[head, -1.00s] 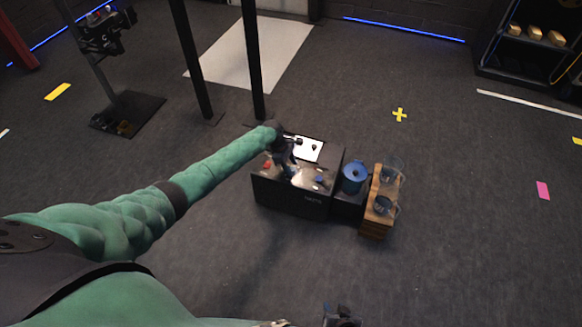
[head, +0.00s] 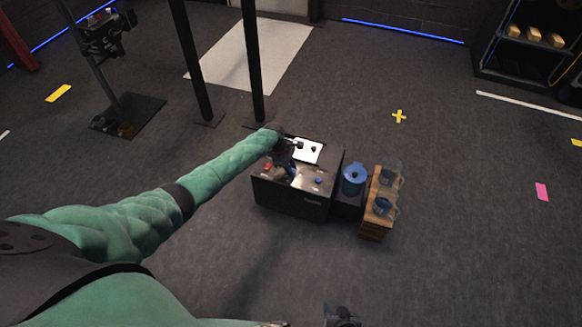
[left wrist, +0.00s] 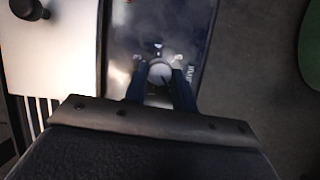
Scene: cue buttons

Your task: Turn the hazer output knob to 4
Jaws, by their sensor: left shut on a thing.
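The hazer is a black box (head: 318,205) with a metallic top, standing on the floor in the head view. My left gripper (head: 291,176) points down over the front part of its top and hides the knob there. In the left wrist view the round pale knob (left wrist: 160,73) sits between the two dark blue fingers of my left gripper (left wrist: 160,84), which are shut on it. A dark line shows on the knob's face, but I cannot read a number. My right gripper (head: 341,317) is only partly visible at the bottom edge, and its jaws are unclear.
A red button (head: 267,167) and a blue button (head: 318,181) flank my left gripper. A blue pot (head: 353,179) and a wooden crate (head: 372,226) with glass mugs stand right. Floor in front is clear.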

